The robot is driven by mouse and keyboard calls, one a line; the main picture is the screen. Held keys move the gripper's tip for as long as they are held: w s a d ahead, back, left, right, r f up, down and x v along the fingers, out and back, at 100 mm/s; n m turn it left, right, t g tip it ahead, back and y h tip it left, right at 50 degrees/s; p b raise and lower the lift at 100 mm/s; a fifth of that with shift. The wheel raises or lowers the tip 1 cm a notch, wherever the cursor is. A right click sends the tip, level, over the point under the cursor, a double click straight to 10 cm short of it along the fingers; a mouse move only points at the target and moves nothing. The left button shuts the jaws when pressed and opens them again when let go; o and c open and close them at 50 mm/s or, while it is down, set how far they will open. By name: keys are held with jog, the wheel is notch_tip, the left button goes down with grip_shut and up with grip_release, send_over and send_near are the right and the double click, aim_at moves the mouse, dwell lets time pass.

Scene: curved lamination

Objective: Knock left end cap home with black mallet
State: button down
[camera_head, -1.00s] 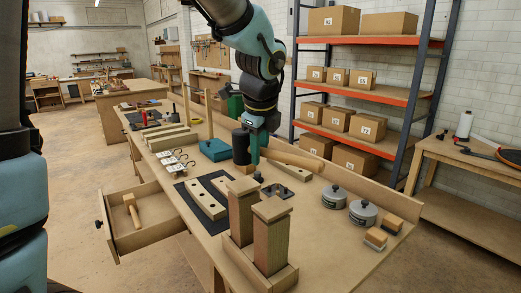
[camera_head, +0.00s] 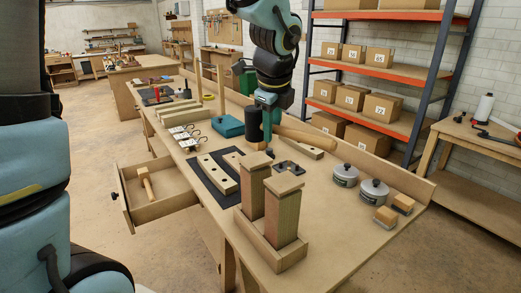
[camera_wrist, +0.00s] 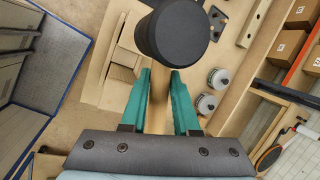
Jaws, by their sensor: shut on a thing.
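My gripper (camera_head: 268,132) is shut on the wooden handle (camera_head: 308,135) of the black mallet. The mallet's black head (camera_head: 253,124) is left of my fingers, and the handle sticks out to the right. In the wrist view, the head (camera_wrist: 178,30) is beyond the fingers (camera_wrist: 160,80). Two upright wooden posts with square caps stand in a wooden base (camera_head: 262,250) on the bench. The left cap (camera_head: 255,159) appears below the mallet head in the picture; the right cap (camera_head: 284,184) is nearer. I cannot tell whether either cap has a gap beneath it.
A curved wooden form (camera_head: 217,172) lies on a dark mat behind the posts. Clamps (camera_head: 188,137) and a teal box (camera_head: 228,126) are farther back. Two grey round weights (camera_head: 374,190) and small blocks (camera_head: 386,216) sit right. An open drawer (camera_head: 160,205) holds another mallet (camera_head: 147,184).

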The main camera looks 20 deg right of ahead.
notch_tip(320, 180, down, 5)
jog(key=b, duration=0.3)
jog(key=shift+f, duration=0.1)
notch_tip(320, 180, up, 5)
jog(key=p, duration=0.5)
jog(key=shift+p, duration=0.35)
notch_tip(320, 180, down, 7)
jog(key=b, duration=0.6)
notch_tip(320, 180, up, 7)
jog(key=p, duration=0.7)
jog(key=shift+f, duration=0.2)
